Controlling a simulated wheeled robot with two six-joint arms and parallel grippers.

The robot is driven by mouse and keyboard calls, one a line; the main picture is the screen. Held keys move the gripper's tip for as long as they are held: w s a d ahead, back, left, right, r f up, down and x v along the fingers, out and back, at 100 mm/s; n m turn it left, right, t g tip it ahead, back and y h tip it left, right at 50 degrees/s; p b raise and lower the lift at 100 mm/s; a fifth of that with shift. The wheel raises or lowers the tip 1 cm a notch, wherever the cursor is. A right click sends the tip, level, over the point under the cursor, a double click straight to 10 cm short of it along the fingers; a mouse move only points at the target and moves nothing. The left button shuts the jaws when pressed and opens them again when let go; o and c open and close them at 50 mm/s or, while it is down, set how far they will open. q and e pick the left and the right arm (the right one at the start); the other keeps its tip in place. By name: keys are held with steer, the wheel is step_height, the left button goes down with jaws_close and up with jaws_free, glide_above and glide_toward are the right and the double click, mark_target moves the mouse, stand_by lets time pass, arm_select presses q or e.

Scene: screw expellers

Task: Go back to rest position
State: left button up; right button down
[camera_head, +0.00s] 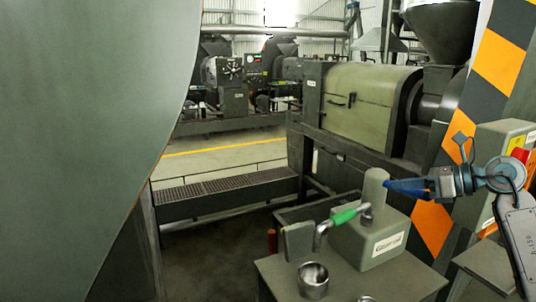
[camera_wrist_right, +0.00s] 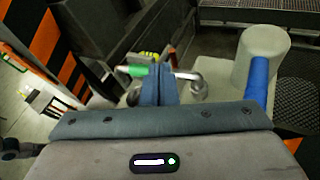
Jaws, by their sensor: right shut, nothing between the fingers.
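My right arm comes in from the right in the head view. Its gripper (camera_head: 392,186) has blue fingers pointing left, near the top of the upright grey-green cylinder on the small machine (camera_head: 362,240). In the right wrist view the blue fingers (camera_wrist_right: 157,80) are together, with nothing between them. The metal pipe with a green handle (camera_head: 343,217) is below and left of the gripper in the head view. In the wrist view the green handle (camera_wrist_right: 131,71) shows behind the fingers. My left gripper is not in view.
An open metal cup (camera_head: 313,279) stands at the front of the small machine's table. A large grey-green curved surface (camera_head: 80,130) fills the left. An orange-and-black striped post (camera_head: 497,62) and a control box (camera_head: 505,140) stand close to my right arm.

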steer(key=s+a+f+m+t+y, duration=0.2)
steer(key=s+a+m+t+y, duration=0.25)
steer(key=a+m+t, duration=0.4)
steer(key=s+d+f+m+t+h, duration=0.1)
steer(key=s+d+f+m+h, duration=0.15)
steer(key=f+m+h, duration=0.6)
steer(key=s+d+f+m+h, duration=0.2)
steer(key=d+f+m+h, duration=0.25)
steer(key=m, duration=0.65)
steer(key=s+d+f+m+t+h, duration=0.1)
steer(key=s+d+f+m+h, duration=0.1)
steer(key=f+m+h, duration=0.65)
steer(key=s+a+f+m+g+y, duration=0.2)
steer(key=s+f+m+g, duration=0.5)
steer(key=s+f, duration=0.4)
steer(key=s+a+f+g+y, duration=0.1)
steer(key=s+a+f+g, duration=0.25)
steer(key=s, duration=0.45)
steer(key=s+a+f+g+y, duration=0.2)
steer(key=s+f+g, duration=0.2)
steer(key=s, duration=0.5)
step_height(320, 180, down, 28)
steer(key=w+d+g, duration=0.2)
steer(key=d, duration=0.1)
steer(key=s+d+f, duration=0.1)
steer(key=s+f, duration=1.8)
steer(key=f, duration=0.2)
steer(key=shift+s+m+g, duration=0.4)
steer(key=shift+m, duration=0.05)
